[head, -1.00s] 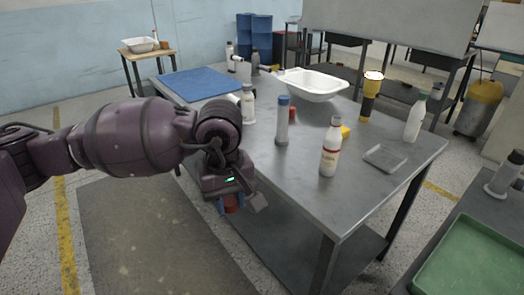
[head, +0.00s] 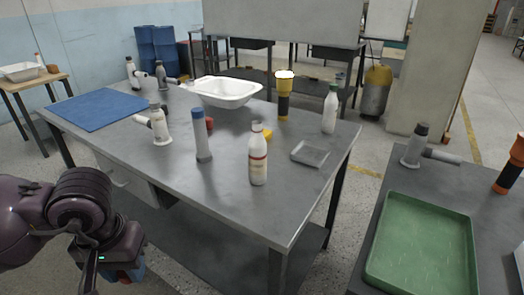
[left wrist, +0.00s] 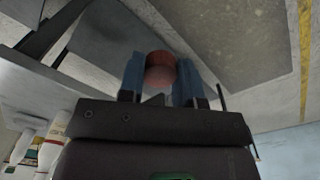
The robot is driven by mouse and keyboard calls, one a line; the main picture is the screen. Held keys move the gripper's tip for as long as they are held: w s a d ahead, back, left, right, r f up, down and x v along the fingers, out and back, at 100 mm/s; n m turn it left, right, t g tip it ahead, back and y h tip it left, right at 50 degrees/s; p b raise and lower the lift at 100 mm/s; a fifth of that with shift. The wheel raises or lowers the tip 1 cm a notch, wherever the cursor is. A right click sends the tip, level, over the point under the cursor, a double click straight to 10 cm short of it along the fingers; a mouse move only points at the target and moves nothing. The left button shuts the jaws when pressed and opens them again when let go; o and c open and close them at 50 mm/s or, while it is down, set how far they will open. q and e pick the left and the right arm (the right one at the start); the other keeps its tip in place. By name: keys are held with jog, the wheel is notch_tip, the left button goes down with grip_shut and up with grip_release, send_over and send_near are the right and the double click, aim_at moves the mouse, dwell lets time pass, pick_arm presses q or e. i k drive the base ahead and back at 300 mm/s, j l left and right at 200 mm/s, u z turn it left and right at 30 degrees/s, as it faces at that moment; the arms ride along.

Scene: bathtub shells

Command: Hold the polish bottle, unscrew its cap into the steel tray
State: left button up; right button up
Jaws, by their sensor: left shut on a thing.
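My left gripper (head: 125,274) is at the lower left of the head view, in front of the steel table and low beside it. Its blue fingers are shut on a red round piece (left wrist: 160,68), seen between them in the left wrist view. I cannot tell whether this piece is a cap. A white bottle with a red label (head: 258,158), probably the polish bottle, stands upright near the table's front edge, apart from my gripper. The small square steel tray (head: 310,153) lies to its right and looks empty. My right gripper is not in view.
The steel table (head: 225,190) also holds a blue-capped tube (head: 203,138), a torch (head: 284,100), a dark-capped white bottle (head: 330,110), a white basin (head: 228,92) and a blue mat (head: 98,108). A second table at right bears a green tray (head: 425,245). The front middle of the steel table is clear.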

aim_at(257, 143)
jog(key=i+j, duration=0.5)
jog(key=j, duration=0.15)
jog(key=i+j+z, duration=0.1)
jog(key=z, duration=0.25)
jog(key=j+z, duration=0.35)
jog(key=i+l, duration=0.05)
